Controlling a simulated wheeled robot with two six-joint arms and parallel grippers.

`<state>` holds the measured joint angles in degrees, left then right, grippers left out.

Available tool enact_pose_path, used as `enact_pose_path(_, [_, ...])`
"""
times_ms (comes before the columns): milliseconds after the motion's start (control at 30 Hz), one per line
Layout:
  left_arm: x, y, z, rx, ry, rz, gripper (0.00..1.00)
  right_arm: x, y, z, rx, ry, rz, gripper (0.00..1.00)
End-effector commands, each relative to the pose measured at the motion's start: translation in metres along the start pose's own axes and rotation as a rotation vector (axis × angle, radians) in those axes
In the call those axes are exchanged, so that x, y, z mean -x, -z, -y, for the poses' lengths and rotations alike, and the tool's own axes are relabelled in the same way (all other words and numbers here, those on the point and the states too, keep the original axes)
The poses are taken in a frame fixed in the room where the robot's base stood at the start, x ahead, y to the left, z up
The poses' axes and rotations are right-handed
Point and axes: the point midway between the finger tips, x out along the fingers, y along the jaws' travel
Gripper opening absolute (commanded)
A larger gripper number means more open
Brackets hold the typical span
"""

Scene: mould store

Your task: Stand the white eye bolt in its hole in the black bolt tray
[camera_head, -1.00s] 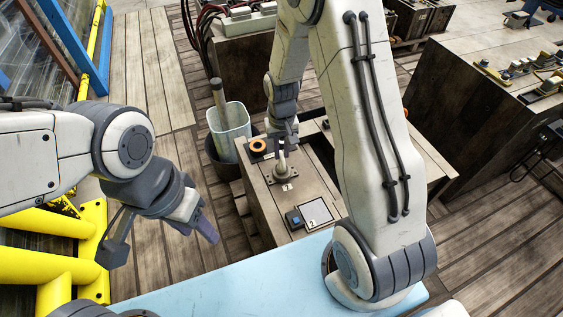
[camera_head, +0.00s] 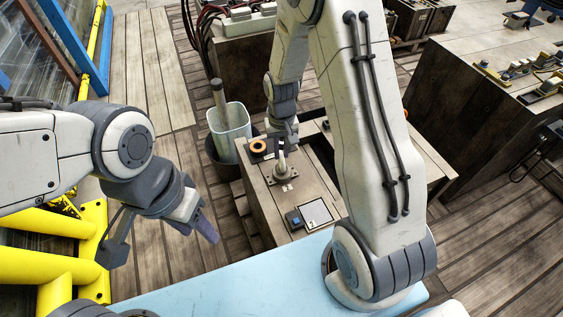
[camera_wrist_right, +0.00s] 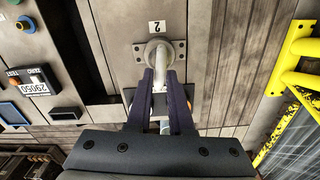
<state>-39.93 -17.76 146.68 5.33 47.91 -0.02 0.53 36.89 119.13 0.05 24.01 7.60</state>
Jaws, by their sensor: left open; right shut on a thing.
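My right gripper (camera_wrist_right: 166,105) is shut on a light grey bent rod (camera_wrist_right: 160,68), with one finger on each side of it. The rod rises from a round collar on a square plate marked 2 on the bench top. It also shows in the head view (camera_head: 281,161), below the right wrist. I cannot tell whether this rod is the white eye bolt. My left gripper (camera_head: 204,228) is open and empty, left of the bench and well apart from the rod.
A light bin (camera_head: 230,125) holding a rod stands behind left. Yellow rails (camera_head: 45,265) are near my left arm.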

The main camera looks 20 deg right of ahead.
Motion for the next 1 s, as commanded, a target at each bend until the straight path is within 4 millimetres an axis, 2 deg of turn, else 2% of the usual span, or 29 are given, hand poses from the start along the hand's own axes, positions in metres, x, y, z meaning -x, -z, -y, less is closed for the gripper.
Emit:
enact_pose_path(100, [0.009, 0.001, -0.001, 0.0, 0.0, 0.0, 0.5, 0.009, 0.001, 0.0, 0.0, 0.0, -0.002, 0.0])
enact_pose_path(700, [0.035, 0.002, -0.003, 0.0, 0.0, 0.0, 0.5, 0.038, 0.001, 0.0, 0.0, 0.0, -0.002, 0.0])
enact_pose_path(1000, [0.036, 0.002, -0.003, 0.0, 0.0, 0.0, 0.5, 0.039, 0.001, 0.0, 0.0, 0.0, -0.002, 0.0])
